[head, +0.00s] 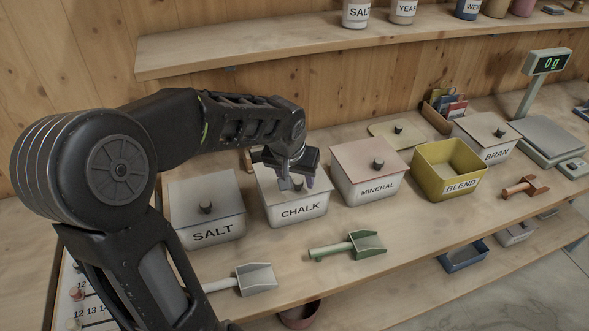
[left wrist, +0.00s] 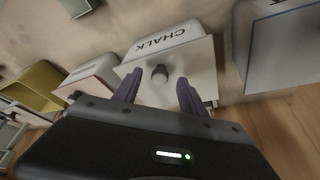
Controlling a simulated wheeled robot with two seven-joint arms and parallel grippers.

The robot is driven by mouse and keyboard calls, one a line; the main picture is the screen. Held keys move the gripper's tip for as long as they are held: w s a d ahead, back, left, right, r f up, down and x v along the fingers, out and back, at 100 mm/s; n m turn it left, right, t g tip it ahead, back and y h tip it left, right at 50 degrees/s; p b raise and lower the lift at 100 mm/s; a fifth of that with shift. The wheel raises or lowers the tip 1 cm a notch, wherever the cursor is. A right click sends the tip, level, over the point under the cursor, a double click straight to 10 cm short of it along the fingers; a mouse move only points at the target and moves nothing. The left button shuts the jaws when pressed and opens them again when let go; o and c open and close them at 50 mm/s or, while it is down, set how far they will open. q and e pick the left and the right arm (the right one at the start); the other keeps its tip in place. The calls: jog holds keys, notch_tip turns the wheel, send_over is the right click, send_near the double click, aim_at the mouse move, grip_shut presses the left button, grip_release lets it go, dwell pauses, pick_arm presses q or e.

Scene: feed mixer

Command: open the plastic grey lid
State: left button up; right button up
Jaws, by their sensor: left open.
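The white bin labelled CHALK (head: 301,210) has a flat pale grey lid (head: 263,186) on top, lying closed. My left gripper (head: 297,183) is open over this lid, pointing down. In the left wrist view the lid (left wrist: 200,58) has a dark round knob (left wrist: 160,73) at its middle. The purple fingers of my left gripper (left wrist: 160,77) show one on each side of the knob, apart from it in that view. I cannot tell the exact height between fingertips and lid. My right gripper is not in view.
The SALT bin (head: 212,235), also grey-lidded, stands left; the MINERAL bin (head: 370,190) with a pinkish lid stands right. Beyond are the open yellow BLEND bin (head: 461,185) and the BRAN bin (head: 498,152). A green scoop (head: 368,244) and grey scoop (head: 255,279) lie in front.

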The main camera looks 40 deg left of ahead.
pick_arm(q)
jog(key=shift+x, duration=0.9)
jog(key=shift+r, duration=0.1)
jog(key=shift+c, duration=0.4)
grip_shut()
